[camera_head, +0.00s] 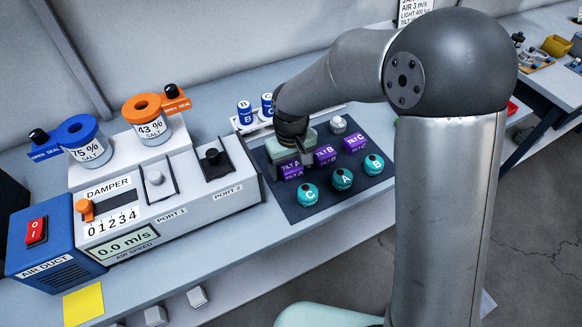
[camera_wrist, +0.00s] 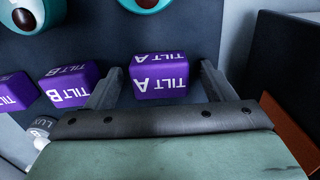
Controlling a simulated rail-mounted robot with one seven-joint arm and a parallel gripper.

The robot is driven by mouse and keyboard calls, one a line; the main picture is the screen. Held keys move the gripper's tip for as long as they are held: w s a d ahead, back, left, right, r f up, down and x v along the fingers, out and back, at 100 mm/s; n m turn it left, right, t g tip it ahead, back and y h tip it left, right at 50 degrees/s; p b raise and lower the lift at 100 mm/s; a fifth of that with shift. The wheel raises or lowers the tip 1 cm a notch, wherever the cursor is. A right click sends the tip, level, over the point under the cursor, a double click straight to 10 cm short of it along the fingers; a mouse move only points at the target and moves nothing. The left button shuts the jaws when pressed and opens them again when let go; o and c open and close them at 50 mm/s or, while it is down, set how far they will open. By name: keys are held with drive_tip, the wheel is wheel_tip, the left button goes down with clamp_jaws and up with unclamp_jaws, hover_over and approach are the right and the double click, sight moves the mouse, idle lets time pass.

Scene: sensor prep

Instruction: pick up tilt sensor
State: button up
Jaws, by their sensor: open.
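Three purple tilt sensor blocks sit on the dark mat (camera_head: 300,213): tilt A (camera_head: 291,173), tilt B (camera_head: 325,155) and tilt C (camera_head: 355,143). My gripper (camera_head: 305,158) is over the left end of the row, partly covering tilt A in the head view. In the wrist view my open gripper (camera_wrist: 157,84) has one finger on each side of tilt A (camera_wrist: 160,75). The block sits between the fingertips, with small gaps visible beside it. I cannot tell how high the fingertips are above the mat. Tilt B (camera_wrist: 70,84) is just outside one finger.
Teal round sensors C (camera_head: 306,194), A (camera_head: 342,179) and B (camera_head: 373,164) stand in front of the blocks. A white knobbed piece (camera_head: 338,125) is behind. The white air duct panel (camera_head: 170,200) is left of the mat. Blue-labelled cylinders (camera_head: 245,112) stand in a rack behind.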

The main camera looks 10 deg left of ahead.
drive_tip(key=c, duration=1.1)
